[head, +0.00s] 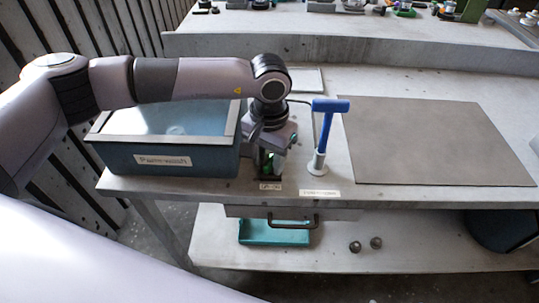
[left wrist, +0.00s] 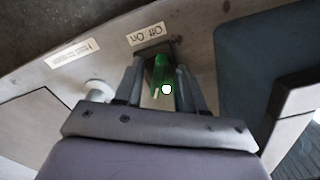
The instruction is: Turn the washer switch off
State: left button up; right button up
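The washer switch is a small green piece with a white round tip in the left wrist view (left wrist: 161,70). It stands behind the "Off On" label (left wrist: 146,34). My left gripper (left wrist: 164,82) points down over the switch, one finger on each side. The fingers look apart, with gaps beside the green piece. In the head view my left gripper (head: 269,165) hides most of the switch, just right of the blue parts-wash tank (head: 200,163). Which way the lever leans is not clear. My right gripper is not in view.
A blue-handled tool (head: 326,128) stands upright in a white holder close to the right of my gripper. A grey mat (head: 435,140) lies farther right, bare. Below are a drawer handle (head: 293,222), a teal tray (head: 270,238) and two small balls (head: 376,242) on the lower shelf.

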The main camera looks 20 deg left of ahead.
pick_arm(q)
grip_shut()
jog(key=shift+f+n+b, duration=0.2)
jog(key=shift+n+b, duration=0.8)
jog(key=shift+b, duration=0.25)
jog(key=n+b, duration=0.2)
jog(key=n, duration=0.1)
jog(key=n+b, duration=0.1)
jog(key=b, duration=0.1)
jog(key=shift+d, duration=0.25)
jog(key=n+b, duration=0.2)
jog(key=n, duration=0.2)
jog(key=shift+w+d+r, duration=0.1)
jog(key=shift+r+n+b, duration=0.1)
jog(key=shift+n+b, duration=0.5)
jog(key=shift+n, duration=0.4)
